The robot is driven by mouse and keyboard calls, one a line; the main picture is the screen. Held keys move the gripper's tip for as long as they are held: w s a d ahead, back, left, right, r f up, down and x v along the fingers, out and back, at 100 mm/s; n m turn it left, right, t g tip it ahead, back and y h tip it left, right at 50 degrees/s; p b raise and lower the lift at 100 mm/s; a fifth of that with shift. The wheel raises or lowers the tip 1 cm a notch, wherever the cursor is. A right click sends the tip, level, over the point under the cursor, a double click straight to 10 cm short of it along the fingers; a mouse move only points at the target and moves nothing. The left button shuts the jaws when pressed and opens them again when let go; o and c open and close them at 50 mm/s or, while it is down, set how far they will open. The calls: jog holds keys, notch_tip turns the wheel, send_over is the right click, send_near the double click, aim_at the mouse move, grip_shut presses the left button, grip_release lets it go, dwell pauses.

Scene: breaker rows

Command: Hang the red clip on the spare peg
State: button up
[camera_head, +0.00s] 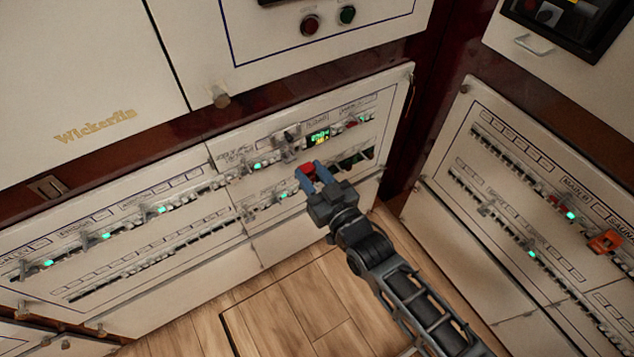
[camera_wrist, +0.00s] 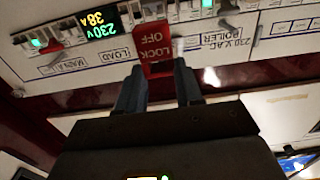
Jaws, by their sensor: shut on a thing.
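The red clip (camera_head: 305,171) is held between the fingers of my gripper (camera_head: 314,172), in front of the white breaker panel. In the wrist view the red clip (camera_wrist: 154,46) reads "LOCK OFF" and stands out beyond the fingertips of my gripper (camera_wrist: 157,82). It overlaps the breaker row between the "LOAD" and "230 V AC BOILER" labels. I cannot tell whether it touches the panel or a switch there. I cannot tell for sure which fitting is the spare peg.
The lit meter (camera_wrist: 98,25) reads 230 V and 38 A, near the clip. A small red piece (camera_wrist: 53,47) is beside it. The right panel carries an orange-red block (camera_head: 605,242). A round knob (camera_head: 220,97) stands out above the breaker panel. The wooden floor (camera_head: 275,300) is clear.

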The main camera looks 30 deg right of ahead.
jog(key=shift+w+b, duration=0.5)
jog(key=shift+w, duration=0.95)
jog(key=shift+w+b, duration=1.1)
jog(key=shift+w, duration=1)
dwell(0.8)
jog(key=o, duration=1.1)
jog(key=shift+s, duration=3.95)
